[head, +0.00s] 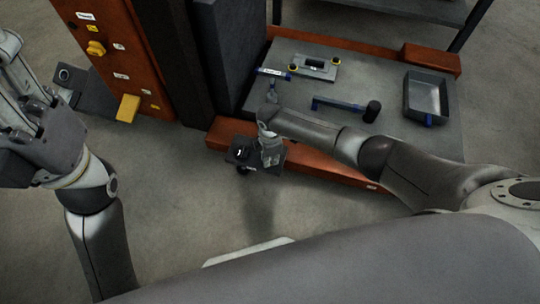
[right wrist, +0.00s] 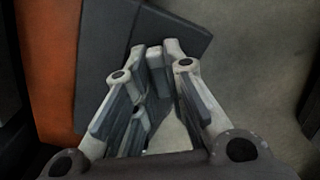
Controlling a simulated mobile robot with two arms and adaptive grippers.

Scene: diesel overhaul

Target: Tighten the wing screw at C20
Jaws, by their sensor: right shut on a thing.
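My right gripper (head: 271,158) points down at a small dark plate (head: 240,154) beside the orange-edged bench. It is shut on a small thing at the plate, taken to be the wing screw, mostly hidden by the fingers. In the right wrist view, the gripper's fingers (right wrist: 160,52) converge over the dark plate (right wrist: 190,32). No C20 label can be read. My left gripper (head: 18,100) is raised at the left edge, away from the plate; its fingertips are not clear enough to judge.
An orange panel (head: 112,62) with a yellow knob (head: 95,48) and a yellow block (head: 128,108) stands at upper left, next to a dark column (head: 232,60).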

